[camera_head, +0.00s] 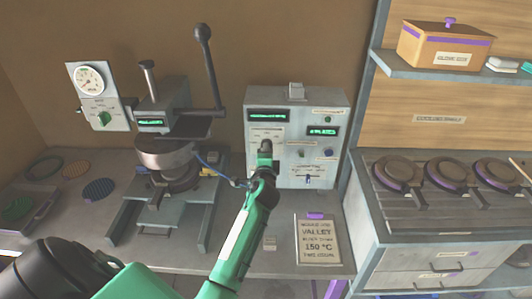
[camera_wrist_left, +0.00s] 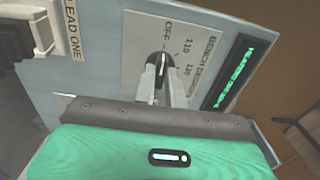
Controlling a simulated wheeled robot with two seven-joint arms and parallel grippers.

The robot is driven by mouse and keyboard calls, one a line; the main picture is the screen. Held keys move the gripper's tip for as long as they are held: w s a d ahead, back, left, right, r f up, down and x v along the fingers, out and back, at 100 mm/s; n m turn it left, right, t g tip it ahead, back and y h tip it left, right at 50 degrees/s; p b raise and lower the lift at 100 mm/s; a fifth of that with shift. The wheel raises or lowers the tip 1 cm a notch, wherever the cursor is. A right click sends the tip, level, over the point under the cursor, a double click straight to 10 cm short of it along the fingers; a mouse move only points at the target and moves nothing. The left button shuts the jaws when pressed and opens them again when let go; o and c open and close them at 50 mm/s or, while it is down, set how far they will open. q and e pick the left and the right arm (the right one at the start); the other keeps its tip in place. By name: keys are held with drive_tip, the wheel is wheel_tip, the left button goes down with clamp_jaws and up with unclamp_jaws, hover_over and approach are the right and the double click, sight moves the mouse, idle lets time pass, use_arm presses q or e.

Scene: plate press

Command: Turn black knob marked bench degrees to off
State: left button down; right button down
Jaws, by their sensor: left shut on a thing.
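The black knob (camera_wrist_left: 160,64) sits on a pale plate marked "BENCH DEGREES" (camera_wrist_left: 202,67), with OFF, 110 and 120 printed around it. The white line on the knob runs nearly upright in the left wrist view, roughly toward the OFF lettering; its exact setting is hard to tell. My left gripper (camera_wrist_left: 162,84) is shut on the knob, with a finger on each side. In the head view my left gripper (camera_head: 265,150) reaches the grey control box (camera_head: 290,97) and hides the knob. My right gripper is not in view.
A press with a long black lever (camera_head: 210,70) stands left of the box, and a blue cable (camera_head: 215,169) runs between them. Round plates (camera_head: 397,170) lie on the rack at right.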

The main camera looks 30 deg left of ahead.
use_arm(q)
drive_tip(key=c, duration=1.5)
unclamp_jaws()
drive_tip(key=shift+o, duration=0.2)
drive_tip(key=b+v, duration=0.3)
drive_tip(key=v, duration=1.1)
drive_tip(key=shift+b, duration=0.35)
drive_tip(key=shift+a+f, duration=0.1)
drive_tip(key=shift+f, duration=0.05)
